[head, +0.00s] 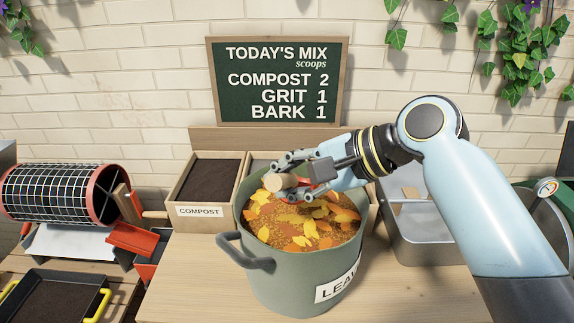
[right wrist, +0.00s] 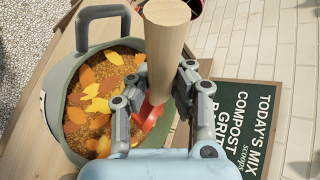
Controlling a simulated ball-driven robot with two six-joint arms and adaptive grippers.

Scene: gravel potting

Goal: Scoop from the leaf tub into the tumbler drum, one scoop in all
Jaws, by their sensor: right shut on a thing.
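The leaf tub (head: 275,285) is a grey-green bucket with a side handle, standing on the wooden table. It holds brown crumbs topped with yellow and orange leaves, also in view in the right wrist view (right wrist: 62,130). My right gripper (head: 292,180) is over the tub's back rim, shut on the wooden handle (head: 275,182) of a tool with a red part (right wrist: 151,118). The handle (right wrist: 166,40) crosses between the fingers in the right wrist view. The tool's working end is mostly hidden, so its load cannot be told. The tumbler drum (head: 60,193), a mesh cylinder with red end rings, lies at left. My left gripper is out of view.
A compost box (head: 205,182) stands behind the tub at left. A chalkboard (head: 279,80) leans at the back wall. A grey metal bin (head: 425,240) is at right. A black tray with yellow handles (head: 55,300) and red parts (head: 132,238) lie near the drum.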

